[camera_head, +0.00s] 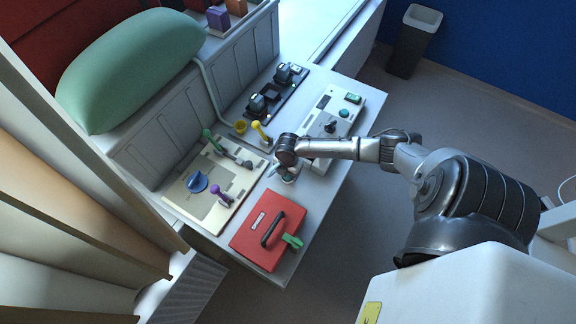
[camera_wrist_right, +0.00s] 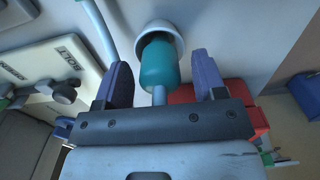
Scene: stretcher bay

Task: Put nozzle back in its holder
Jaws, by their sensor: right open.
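The nozzle is a teal cylinder with a thin pale stem. In the right wrist view the nozzle (camera_wrist_right: 158,65) has its far end inside a white round cup, which looks like the holder (camera_wrist_right: 161,32). I cannot tell how deep it sits. My right gripper (camera_wrist_right: 163,82) is open, with one dark finger on each side of the nozzle and visible gaps between. In the head view the right gripper (camera_head: 277,167) is low over the counter, and the holder (camera_head: 290,175) shows partly beneath it. My left gripper is out of view.
A red case (camera_head: 268,238) with a green tag lies nearer on the counter. A beige panel (camera_head: 216,188) with a blue knob and levers is left of the gripper. A white device (camera_head: 330,125) stands behind. A pale hose (camera_wrist_right: 96,28) runs left of the holder.

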